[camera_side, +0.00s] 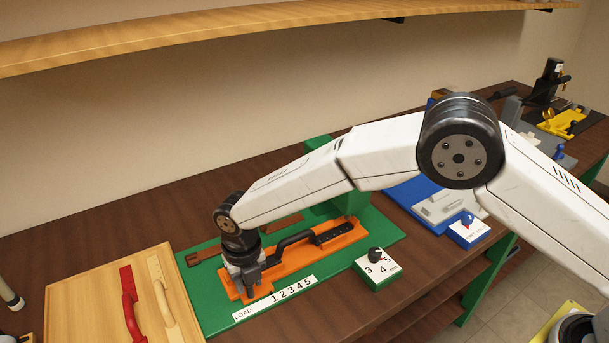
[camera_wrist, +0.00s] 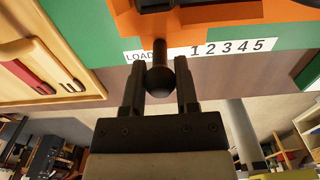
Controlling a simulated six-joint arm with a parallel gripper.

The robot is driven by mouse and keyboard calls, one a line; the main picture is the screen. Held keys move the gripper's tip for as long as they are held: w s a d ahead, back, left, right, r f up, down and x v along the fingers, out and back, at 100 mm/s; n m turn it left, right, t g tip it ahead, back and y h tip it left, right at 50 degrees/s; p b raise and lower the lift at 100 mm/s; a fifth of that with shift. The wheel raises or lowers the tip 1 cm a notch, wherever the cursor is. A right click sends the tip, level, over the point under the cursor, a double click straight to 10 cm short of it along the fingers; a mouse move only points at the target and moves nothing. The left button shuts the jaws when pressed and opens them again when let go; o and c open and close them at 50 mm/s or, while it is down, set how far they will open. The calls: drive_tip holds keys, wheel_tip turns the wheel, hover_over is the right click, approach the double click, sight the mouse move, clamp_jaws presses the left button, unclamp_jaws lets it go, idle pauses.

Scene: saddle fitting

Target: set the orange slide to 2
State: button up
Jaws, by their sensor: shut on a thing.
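The orange slide (camera_side: 292,263) lies on a green base plate (camera_side: 212,318) and carries a black handle bar (camera_side: 296,238). My gripper (camera_side: 256,284) is at its near left end, pointing down. In the wrist view the slide (camera_wrist: 128,22) is at the top, with a dark rod and ball knob (camera_wrist: 160,80) sticking out from it. My gripper (camera_wrist: 160,68) is shut on this knob, one finger on each side. The white scale strip (camera_wrist: 222,47) reads LOAD 1 2 3 4 5. The rod crosses the strip between LOAD and 1. The strip also shows in the side view (camera_side: 274,298).
A wooden board (camera_side: 92,300) with a red handle (camera_side: 130,300) and a cream handle (camera_side: 160,290) lies to the left. A green dial box (camera_side: 384,272) stands at the right of the plate. A blue tray (camera_side: 408,192) and a blue-knobbed box (camera_side: 468,234) are farther right.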

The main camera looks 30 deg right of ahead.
drive_tip(key=shift+d, duration=1.05)
idle(0.4)
drive_tip(key=o, duration=0.9)
drive_tip(key=shift+r, duration=0.1)
drive_tip(key=shift+r, duration=2.9)
